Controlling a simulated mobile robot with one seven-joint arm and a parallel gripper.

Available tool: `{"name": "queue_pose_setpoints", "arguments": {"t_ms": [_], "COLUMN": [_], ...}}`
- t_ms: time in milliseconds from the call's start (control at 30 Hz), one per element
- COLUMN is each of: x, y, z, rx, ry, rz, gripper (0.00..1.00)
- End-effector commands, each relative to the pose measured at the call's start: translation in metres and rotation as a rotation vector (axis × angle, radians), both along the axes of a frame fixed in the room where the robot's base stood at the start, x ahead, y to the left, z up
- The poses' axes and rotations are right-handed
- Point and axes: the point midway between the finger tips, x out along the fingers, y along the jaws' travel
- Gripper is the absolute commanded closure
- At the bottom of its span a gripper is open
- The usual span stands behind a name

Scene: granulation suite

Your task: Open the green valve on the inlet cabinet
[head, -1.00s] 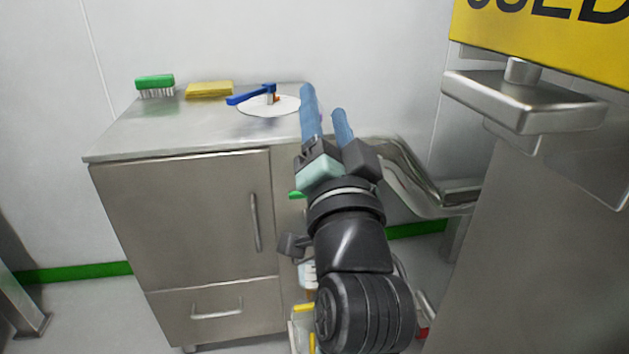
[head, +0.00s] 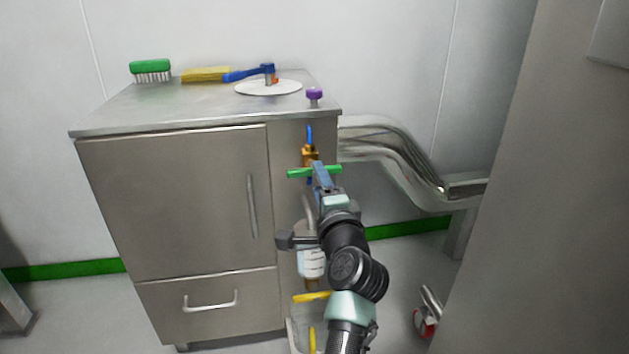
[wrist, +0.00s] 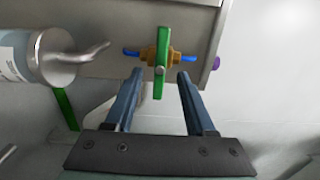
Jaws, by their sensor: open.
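The green valve handle (head: 301,172) is a flat bar set across a brass valve body (head: 309,153) on the narrow side of the steel inlet cabinet (head: 200,200). It lies level in the head view, crosswise to the blue pipe ends above and below. In the wrist view the green handle (wrist: 162,62) runs up and down between and beyond my fingertips. My gripper (wrist: 158,75) is open, with one blue finger on each side of the handle's lower part; contact cannot be told. In the head view my gripper (head: 321,168) partly hides the handle's middle.
A white-labelled cylinder (wrist: 30,55) hangs close left of the fingers. A yellow handle (head: 312,297) sits below. Ducting (head: 390,150) stands behind right.

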Motion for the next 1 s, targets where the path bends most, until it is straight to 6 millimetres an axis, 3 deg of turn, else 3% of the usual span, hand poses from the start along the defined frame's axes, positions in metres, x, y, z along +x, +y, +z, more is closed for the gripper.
{"name": "queue_pose_setpoints", "arguments": {"t_ms": [300, 767, 867, 1000], "x": [0.039, 0.048, 0.048, 0.048], "y": [0.007, 0.009, 0.009, 0.009], "z": [-0.002, 0.000, 0.000, 0.000], "rx": [-0.001, -0.002, -0.002, -0.002], "ry": [-0.001, 0.000, 0.000, 0.000], "rz": [0.000, -0.001, -0.001, -0.001], "gripper": [0.45, 0.45, 0.58, 0.83]}}
